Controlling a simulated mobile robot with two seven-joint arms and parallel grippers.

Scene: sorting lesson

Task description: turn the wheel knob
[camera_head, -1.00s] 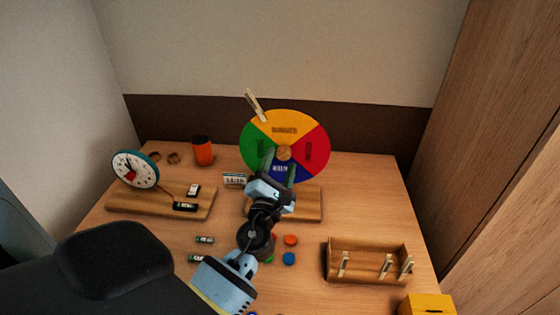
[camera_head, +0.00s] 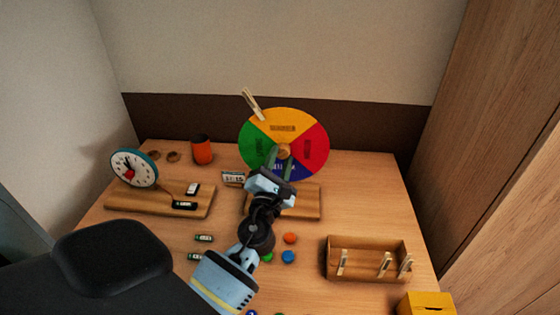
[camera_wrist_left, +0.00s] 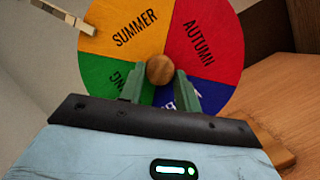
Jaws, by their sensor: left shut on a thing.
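The season wheel (camera_head: 313,140) stands upright at the back of the table, with yellow, red, blue and green sectors. In the left wrist view the wheel (camera_wrist_left: 207,50) shows SUMMER on yellow at the top and AUTUMN on red at the right. The round wooden knob (camera_wrist_left: 160,69) is at its centre; it also shows in the head view (camera_head: 284,151). My left gripper (camera_head: 279,157) reaches the wheel from the front. Its two green fingers sit on either side of the knob, shut on it. The fingers hide parts of the green and blue sectors. My right gripper is not in view.
A clothespin (camera_head: 251,103) is clipped at the wheel's upper left rim. A clock (camera_head: 134,168) and an orange cup (camera_head: 202,150) stand at the left. A wooden tray (camera_head: 367,261) with clothespins is at the right. Several coloured discs lie near my left arm.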

